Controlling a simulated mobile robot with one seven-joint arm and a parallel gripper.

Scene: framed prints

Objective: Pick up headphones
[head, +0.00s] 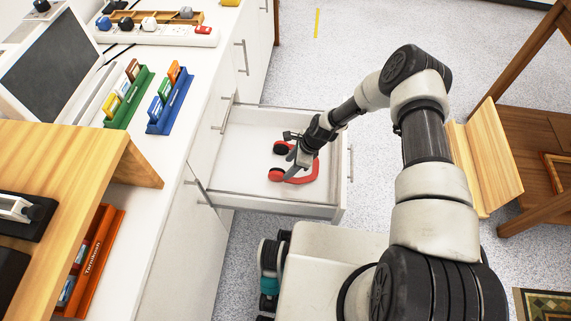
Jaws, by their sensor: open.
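The headphones (306,176) are red with black ear pads and lie on the floor of an open white drawer (238,180). In the head view they sit right of the drawer's middle. My gripper (292,165) is open, inside the drawer, pointing down at the headphones. It overlaps part of the headband in this view. I cannot tell whether the fingers touch them. The gripper and wrist hide part of the headphones.
The drawer's walls stand close around my gripper. The white counter (185,150) at left holds green (128,97) and blue (170,102) racks, a power strip (160,33) and a monitor (55,65). A wooden table (540,150) stands at right. Speckled floor is clear beyond the drawer.

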